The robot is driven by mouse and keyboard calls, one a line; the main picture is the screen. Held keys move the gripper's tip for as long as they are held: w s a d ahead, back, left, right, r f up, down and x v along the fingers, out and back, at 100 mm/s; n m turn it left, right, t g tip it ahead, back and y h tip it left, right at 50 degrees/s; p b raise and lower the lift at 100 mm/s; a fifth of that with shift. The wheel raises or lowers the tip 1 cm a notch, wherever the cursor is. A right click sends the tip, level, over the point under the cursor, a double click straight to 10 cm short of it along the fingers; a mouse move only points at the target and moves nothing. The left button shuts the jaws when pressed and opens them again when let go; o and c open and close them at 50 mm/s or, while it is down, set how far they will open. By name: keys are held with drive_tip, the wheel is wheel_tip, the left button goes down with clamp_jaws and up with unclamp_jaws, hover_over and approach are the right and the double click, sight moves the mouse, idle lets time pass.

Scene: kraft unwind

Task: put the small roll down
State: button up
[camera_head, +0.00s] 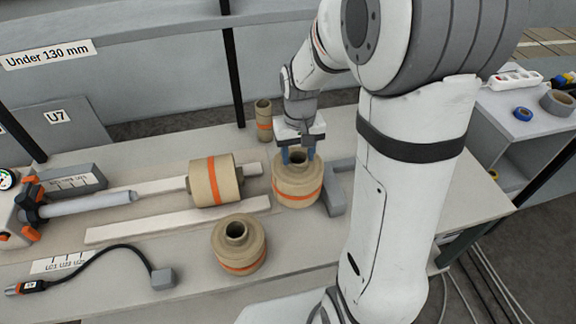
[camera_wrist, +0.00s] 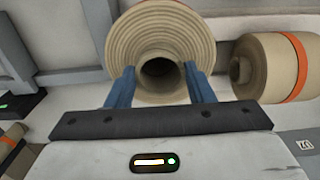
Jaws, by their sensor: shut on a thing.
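My gripper (camera_head: 298,157) points down over a kraft-brown roll (camera_head: 296,190) with an orange band, and its blue fingers are shut on the roll's core. The roll is upright, at the right of the table group. In the wrist view the roll (camera_wrist: 190,35) shows end-on, with the fingers (camera_wrist: 160,85) on either side of its protruding hollow core. The roll's underside is hidden, so I cannot tell whether it touches the table.
A roll (camera_head: 203,182) lies on pale rails. Another roll (camera_head: 239,258) stands in front, and a slim roll (camera_head: 263,125) stands behind. A grey bracket (camera_head: 335,195) is close on the right. Bare table (camera_head: 420,220) shows right of my arm.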

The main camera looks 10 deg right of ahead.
sight(298, 168)
drive_tip(key=shift+f, duration=2.6)
drive_tip(key=o, duration=1.1)
drive_tip(key=shift+s, duration=0.1)
